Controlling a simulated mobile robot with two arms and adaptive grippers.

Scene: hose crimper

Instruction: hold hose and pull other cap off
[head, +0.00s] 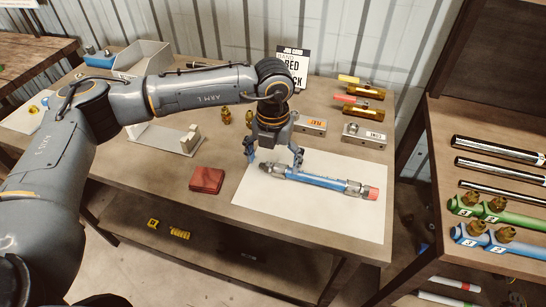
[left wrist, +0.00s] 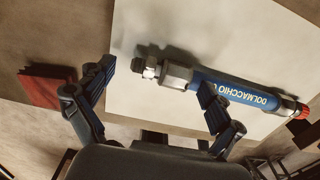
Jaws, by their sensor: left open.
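A blue hose (head: 322,181) lies on a white sheet (head: 300,226) on the workbench. Its right end carries a red cap (head: 371,193). Its left end is a bare metal fitting (head: 272,169). My left gripper (head: 273,160) is open above the left end of the hose, pointing down. In the left wrist view the hose (left wrist: 235,88) shows white lettering, the red cap (left wrist: 302,111) is at the far right, and the metal fitting (left wrist: 165,72) lies between the spread fingers. The gripper holds nothing. My right gripper is not in view.
A dark red block (head: 207,180) lies left of the sheet. Two metal blocks (head: 364,135), brass-bodied valves and a sign (head: 293,66) stand behind. A wooden shelf (head: 470,200) with metal rods and hoses is at the right. The sheet's front part is clear.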

